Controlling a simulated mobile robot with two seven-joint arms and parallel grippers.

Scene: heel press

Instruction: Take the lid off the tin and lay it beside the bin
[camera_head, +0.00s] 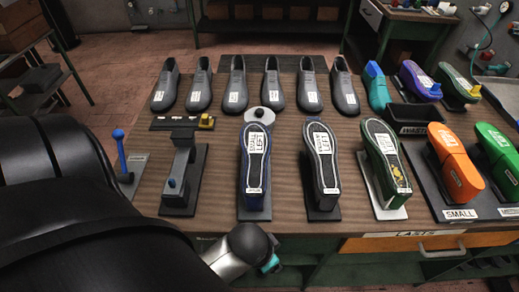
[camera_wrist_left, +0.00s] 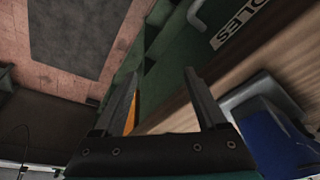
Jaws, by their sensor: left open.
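A round pale grey lid with a dark knob (camera_head: 258,115) shows behind the blue-edged upturned last. The body of the tin under it is hidden by that last, so I cannot tell how it sits. A small black bin (camera_head: 413,116) with a white label stands at the right of the bench. My left gripper (camera_wrist_left: 158,82) is open and empty by the bench's front edge, apart from the lid. In the head view only my forearm and wrist show, low in the middle. My right gripper is not in view.
Several dark shoes (camera_head: 271,84) stand in a back row. Upturned lasts, one of them green (camera_head: 385,160), fill the front of the bench (camera_head: 290,190). An orange last (camera_head: 455,163) stands at right. A blue-knobbed lever (camera_head: 121,155) is at left.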

